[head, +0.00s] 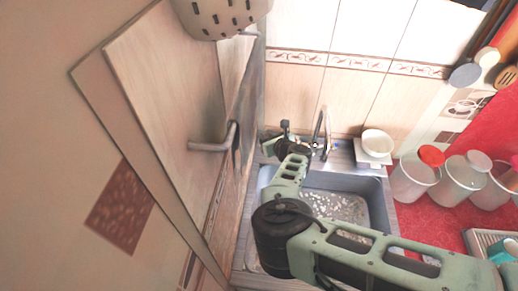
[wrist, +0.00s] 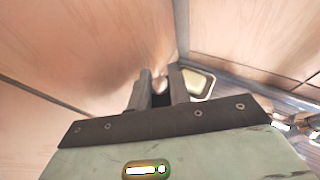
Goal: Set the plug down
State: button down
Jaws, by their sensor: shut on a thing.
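My gripper (wrist: 159,80) is shut on a small pale thing, which I take to be the plug (wrist: 160,84). Only a sliver of the plug shows between the two dark fingers, and its shape is mostly hidden. In the head view my gripper (head: 270,143) is at the far left corner of the sink, close to the tiled wall and the wooden panel. The plug cannot be made out there. Whether it touches any surface cannot be told.
The grey sink (head: 378,205) lies under my arm, with a tap (head: 322,130) behind it. A cream dish (wrist: 198,83) is just right of the fingers. A white bowl (head: 377,142) and jars (head: 414,178) stand right. A door handle (head: 214,144) juts out left.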

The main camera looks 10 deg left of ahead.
jog(key=shift+w+a+f, duration=0.15)
jog(key=shift+w+f, duration=0.05)
jog(key=shift+w, duration=0.1)
notch_tip(320, 180, down, 5)
jog(key=b, duration=0.4)
jog(key=shift+w+a+f, duration=0.1)
jog(key=shift+f, duration=0.05)
jog(key=shift+f+b, duration=1.1)
jog(key=shift+f, duration=1)
jog(key=shift+f, duration=0.1)
jog(key=c, duration=1.7)
grip_release()
jog(key=shift+f, duration=0.1)
jog(key=shift+o, duration=0.6)
